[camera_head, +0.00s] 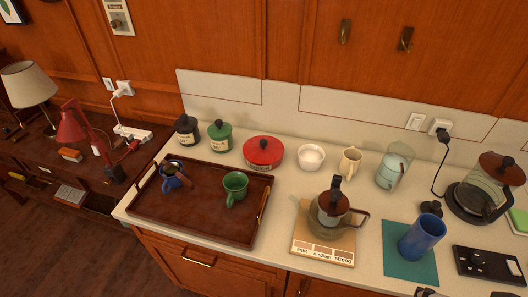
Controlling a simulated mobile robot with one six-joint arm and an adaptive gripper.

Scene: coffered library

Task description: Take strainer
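A strainer with a brown handle (184,176) seems to sit in the mouth of a blue mug (167,184). The mug stands at the left of the dark brown tray (205,213). The strainer's bowl is dark and too small to make out clearly. My gripper (463,293) shows only as two dark tips at the bottom right edge. The tips are apart with nothing seen between them; the rest is out of frame. It is far to the right of the tray and the strainer.
A green mug (235,187) shares the tray. Black and green jars (219,136), a red lidded dish (263,152), a white bowl (310,157) and a cream jug (349,162) line the back. A glass pot (330,210) and a blue cup (421,238) stand between gripper and tray.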

